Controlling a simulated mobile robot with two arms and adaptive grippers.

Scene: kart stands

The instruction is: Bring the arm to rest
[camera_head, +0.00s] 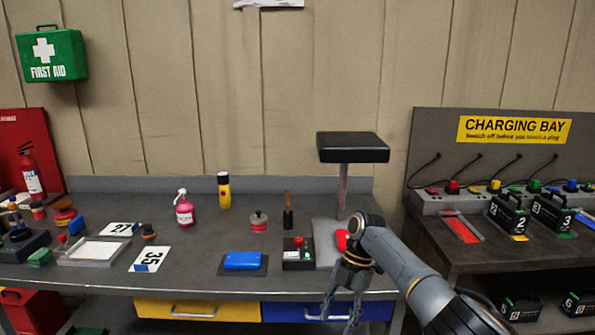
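My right arm comes in from the lower right and bends down at its wrist. My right gripper (338,312) points downward in front of the bench's front edge, over the blue drawer (285,311). Its two fingers are spread apart with nothing seen between them. My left gripper is not in view.
A black-topped stand (352,148) rises behind my wrist. The charging bench (480,258) stands at right.

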